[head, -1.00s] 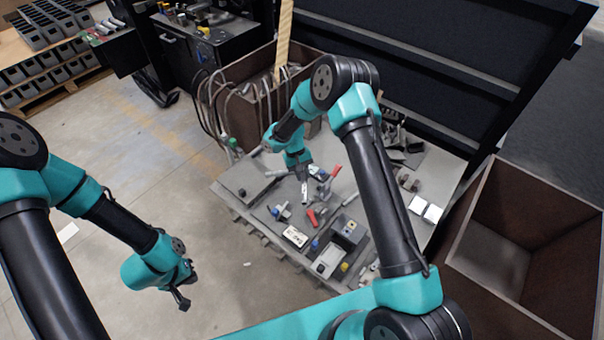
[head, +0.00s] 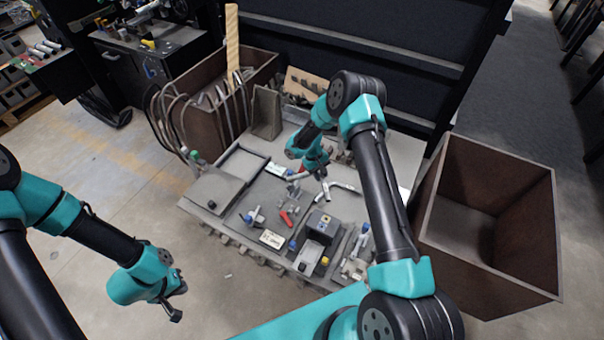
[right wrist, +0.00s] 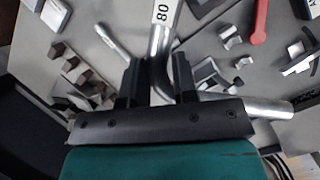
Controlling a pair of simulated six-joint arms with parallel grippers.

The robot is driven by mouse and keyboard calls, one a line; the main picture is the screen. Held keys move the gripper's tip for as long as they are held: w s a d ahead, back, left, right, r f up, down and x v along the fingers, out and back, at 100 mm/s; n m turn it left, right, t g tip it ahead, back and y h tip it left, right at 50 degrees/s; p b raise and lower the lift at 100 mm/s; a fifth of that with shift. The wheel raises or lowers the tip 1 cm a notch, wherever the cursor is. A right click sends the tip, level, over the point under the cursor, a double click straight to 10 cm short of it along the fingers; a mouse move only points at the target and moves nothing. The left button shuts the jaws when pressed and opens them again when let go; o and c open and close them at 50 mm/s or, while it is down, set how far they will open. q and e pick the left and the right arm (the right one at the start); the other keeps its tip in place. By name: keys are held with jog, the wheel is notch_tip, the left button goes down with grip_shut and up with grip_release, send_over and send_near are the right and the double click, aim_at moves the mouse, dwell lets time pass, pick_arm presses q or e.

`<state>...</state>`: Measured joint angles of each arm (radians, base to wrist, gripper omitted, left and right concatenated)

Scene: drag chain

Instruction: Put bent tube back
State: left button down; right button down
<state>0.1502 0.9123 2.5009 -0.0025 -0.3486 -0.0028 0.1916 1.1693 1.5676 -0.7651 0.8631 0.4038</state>
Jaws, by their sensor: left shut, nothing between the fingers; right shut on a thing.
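The bent tube (right wrist: 185,75) is silver, with a white label reading "80" at its upper end. In the right wrist view it passes between the fingers of my right gripper (right wrist: 158,72) and curves off to the right. The right gripper is shut on it. In the head view the right gripper (head: 322,177) is over the bench (head: 212,190), with a bent silver tube (head: 343,187) at its tip; any gap to the bench top is unclear. My left gripper (head: 177,314) is shut and empty, over the floor left of the bench.
The bench holds a black block-shaped device (head: 322,228), a red-handled tool (head: 289,219) and several small metal parts. A brown box with hoses (head: 195,120) stands behind left. An empty brown bin (head: 520,262) stands at right.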

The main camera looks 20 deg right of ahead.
jog(key=s+d+f, duration=0.3)
jog(key=d+f, duration=0.1)
jog(key=d, duration=0.4)
jog(key=s+d+f+n, duration=0.1)
jog(key=s+d+f, duration=0.2)
jog(key=d, duration=0.5)
jog(key=s+d+f+n, duration=0.1)
jog(key=s+d+f, duration=0.3)
jog(key=d+f, duration=0.2)
jog(key=d, duration=0.2)
jog(key=shift+d+h, duration=0.4)
jog(key=shift+s, duration=0.15)
jog(key=shift+d+f, duration=0.1)
jog(key=shift+f, duration=2.4)
jog(key=shift+f, duration=2.15)
jog(key=c, duration=0.8)
grip_release()
jog(key=shift+s, duration=0.1)
